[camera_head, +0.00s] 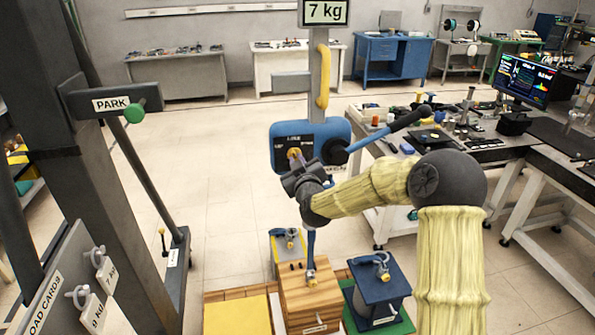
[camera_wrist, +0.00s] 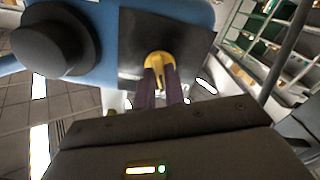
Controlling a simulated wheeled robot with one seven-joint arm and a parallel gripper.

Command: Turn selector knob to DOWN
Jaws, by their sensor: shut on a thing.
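The selector knob (camera_wrist: 158,58) is yellow and sits on a black plate (camera_wrist: 130,30) on a blue control box (camera_head: 276,160). In the wrist view my gripper (camera_wrist: 160,75) has its two dark fingers shut on the knob, one at each side. In the head view my gripper (camera_head: 297,160) reaches the black panel from the front right, and only a little of the knob shows. The panel's labels are too small and partly covered, so I cannot read which position the knob points to.
A black round handle (camera_wrist: 55,40) sticks out of the box beside the knob. A yellow grip (camera_head: 323,75) and a 7 kg sign (camera_head: 326,12) are above. A wooden block (camera_head: 310,298) stands below. A grey post with a PARK bracket (camera_head: 112,103) stands left; a cluttered table (camera_head: 385,190) is right.

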